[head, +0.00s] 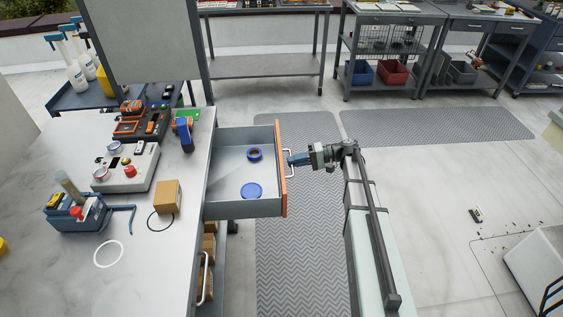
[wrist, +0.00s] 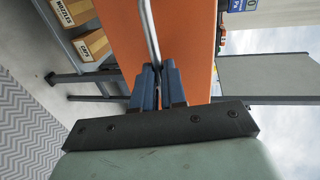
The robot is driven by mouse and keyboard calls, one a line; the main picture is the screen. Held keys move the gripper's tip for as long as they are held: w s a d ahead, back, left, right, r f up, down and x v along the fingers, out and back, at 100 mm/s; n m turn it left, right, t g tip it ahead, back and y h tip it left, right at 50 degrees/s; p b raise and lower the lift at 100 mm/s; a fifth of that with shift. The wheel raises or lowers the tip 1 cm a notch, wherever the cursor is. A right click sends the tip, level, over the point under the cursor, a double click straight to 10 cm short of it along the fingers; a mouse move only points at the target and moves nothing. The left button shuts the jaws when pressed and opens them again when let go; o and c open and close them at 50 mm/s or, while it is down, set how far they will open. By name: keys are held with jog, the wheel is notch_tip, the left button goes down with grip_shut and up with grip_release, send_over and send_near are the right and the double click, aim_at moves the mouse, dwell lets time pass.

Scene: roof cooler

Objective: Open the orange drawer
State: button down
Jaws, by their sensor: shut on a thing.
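The orange-fronted drawer (head: 281,180) stands pulled out from the left workbench in the head view, its grey inside showing. A blue ring (head: 254,154) and a blue disc (head: 251,190) lie on its floor. A metal bar handle (head: 290,164) is on the drawer's orange front; it also shows in the wrist view (wrist: 149,30). My gripper (head: 293,160) is at the handle, on the right of the drawer front. In the wrist view its blue fingers (wrist: 158,72) are shut on the handle bar, close to the orange panel (wrist: 192,45).
The workbench (head: 180,240) holds control boxes, a blue tool and a small cardboard box (head: 167,196). Another handle (head: 204,278) and cardboard boxes are below the drawer. Grey mats (head: 300,235) cover the floor on the drawer's right. Shelving stands at the back.

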jog(key=shift+v, duration=0.8)
jog(key=shift+f, duration=0.15)
jog(key=c, duration=1.2)
grip_release()
jog(key=v, duration=1.3)
jog(key=shift+d, duration=0.4)
